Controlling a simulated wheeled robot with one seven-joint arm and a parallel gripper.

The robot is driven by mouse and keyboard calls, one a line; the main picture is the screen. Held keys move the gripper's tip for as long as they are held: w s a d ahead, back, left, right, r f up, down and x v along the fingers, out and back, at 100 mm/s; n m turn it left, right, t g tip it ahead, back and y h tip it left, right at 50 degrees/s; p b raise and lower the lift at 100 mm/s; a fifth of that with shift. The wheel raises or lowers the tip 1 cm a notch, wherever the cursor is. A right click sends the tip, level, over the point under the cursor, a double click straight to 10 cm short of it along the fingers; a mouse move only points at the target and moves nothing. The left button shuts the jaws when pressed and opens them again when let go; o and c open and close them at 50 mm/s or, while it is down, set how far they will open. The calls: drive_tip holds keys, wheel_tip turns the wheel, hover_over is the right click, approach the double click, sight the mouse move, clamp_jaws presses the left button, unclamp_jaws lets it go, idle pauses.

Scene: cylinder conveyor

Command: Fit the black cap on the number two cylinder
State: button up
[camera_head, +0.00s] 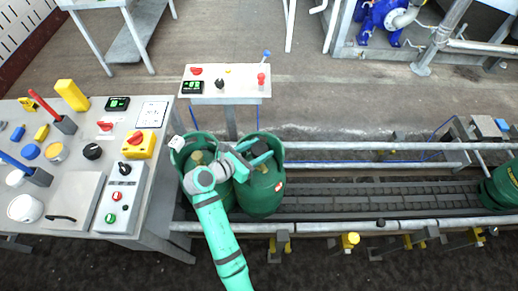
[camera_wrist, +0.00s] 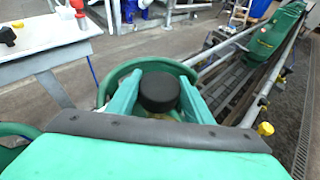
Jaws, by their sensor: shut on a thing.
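My gripper (camera_wrist: 158,98) is shut on the black cap (camera_wrist: 159,91), one finger on each side of it. In the head view my gripper (camera_head: 248,161) is over the top of the right one of two green cylinders (camera_head: 263,192) at the conveyor's left end. The cap sits inside that cylinder's collar (camera_wrist: 118,77), above its valve; whether it touches the valve is hidden. The other green cylinder (camera_head: 181,153) stands close on the left, partly behind my arm, with a brass valve showing. I cannot read a number on either.
The conveyor (camera_head: 380,197) runs right between metal rails. Another green cylinder (camera_head: 501,186) stands at its far right. A control stand (camera_head: 226,84) is behind the cylinders. A control table (camera_head: 70,195) with buttons and a yellow switch box is at left. The middle conveyor is clear.

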drive_tip(key=shift+f, duration=0.65)
drive_tip(key=o, duration=1.1)
drive_tip(key=shift+a+f, duration=0.1)
drive_tip(key=v, duration=1.1)
